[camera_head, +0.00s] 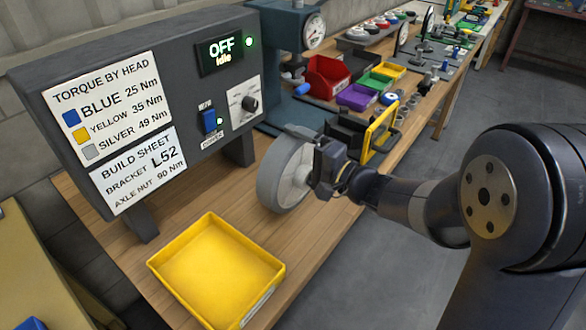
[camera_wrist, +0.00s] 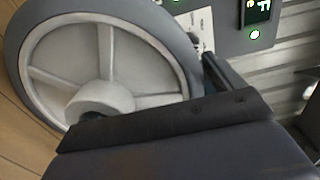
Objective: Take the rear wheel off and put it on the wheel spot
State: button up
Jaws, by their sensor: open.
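A large grey wheel (camera_head: 268,187) with a pale spoked centre stands upright over the wooden bench, beside the panel's right leg. I cannot tell whether its lower rim touches the bench. My gripper (camera_head: 318,168) is at the wheel's right side, with its jaws open near the hub. The wheel fills the upper left of the wrist view (camera_wrist: 150,52), with its hub and spokes facing the camera. A dark part of my gripper (camera_wrist: 165,120) crosses in front of its lower part. Whether the jaws touch the wheel is hidden. No marked wheel spot can be made out.
An empty yellow tray (camera_head: 215,272) lies at the bench's near end. A torque panel (camera_head: 150,105) reading OFF stands behind. A black and yellow holder (camera_head: 375,135), coloured bins (camera_head: 357,97) and a gauge press (camera_head: 290,60) stand further along. Bare bench (camera_head: 310,235) lies right of the tray.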

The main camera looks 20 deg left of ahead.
jog(key=shift+c, duration=0.2)
jog(key=shift+r, duration=0.2)
jog(key=c, duration=1.7)
